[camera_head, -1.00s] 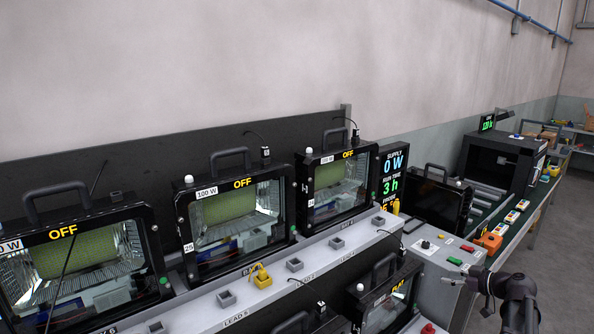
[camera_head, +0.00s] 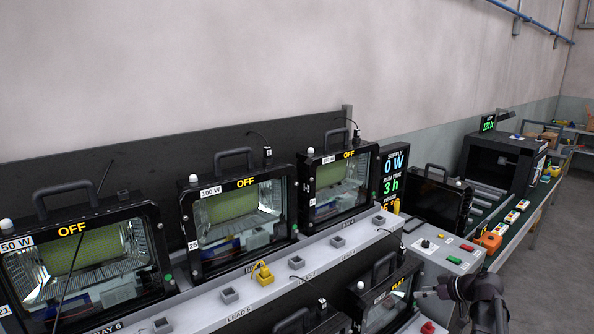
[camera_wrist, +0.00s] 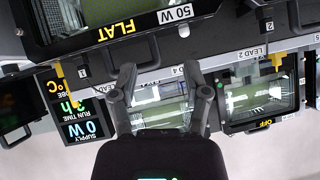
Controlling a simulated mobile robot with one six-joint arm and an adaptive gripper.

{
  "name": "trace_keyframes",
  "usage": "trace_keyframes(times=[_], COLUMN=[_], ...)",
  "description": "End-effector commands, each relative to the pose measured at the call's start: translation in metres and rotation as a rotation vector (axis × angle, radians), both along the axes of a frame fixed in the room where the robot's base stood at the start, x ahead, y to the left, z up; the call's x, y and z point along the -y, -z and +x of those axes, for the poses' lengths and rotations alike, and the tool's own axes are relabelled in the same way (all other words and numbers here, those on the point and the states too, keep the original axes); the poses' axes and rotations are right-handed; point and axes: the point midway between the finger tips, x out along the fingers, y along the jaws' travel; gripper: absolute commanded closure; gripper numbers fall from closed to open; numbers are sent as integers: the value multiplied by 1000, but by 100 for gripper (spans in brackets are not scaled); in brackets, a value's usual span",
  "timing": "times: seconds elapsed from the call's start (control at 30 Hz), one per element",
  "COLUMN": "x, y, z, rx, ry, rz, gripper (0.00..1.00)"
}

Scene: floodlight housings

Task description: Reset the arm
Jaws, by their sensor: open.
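My gripper (camera_wrist: 160,84) shows in the wrist view with its two fingers spread apart and nothing between them. It is in front of the floodlight housings. In the head view my arm is at the lower right, and its fingers (camera_head: 422,293) reach left near a housing marked FLAT (camera_head: 388,297). The wrist view shows a 50 W housing marked FLAT (camera_wrist: 120,28) close above the fingers. An OFF housing (camera_wrist: 258,105) is to the right of the fingers.
More housings marked OFF (camera_head: 237,215) stand in a row along the back of the grey ledge (camera_head: 200,315). A supply display (camera_head: 394,180) reads 0 W. A control box with buttons (camera_head: 445,250) stands near my arm. The floor at right (camera_head: 565,270) is clear.

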Motion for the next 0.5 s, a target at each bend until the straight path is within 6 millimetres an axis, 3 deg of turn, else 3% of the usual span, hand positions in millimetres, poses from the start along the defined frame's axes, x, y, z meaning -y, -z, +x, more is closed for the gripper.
trace_keyframes(times=[0.2, 0.5], x=[-63, -131], y=[19, 42], z=[-24, -67], rx=[-226, -516], ry=[12, 108], rz=[-38, -151], gripper=[39, 39])
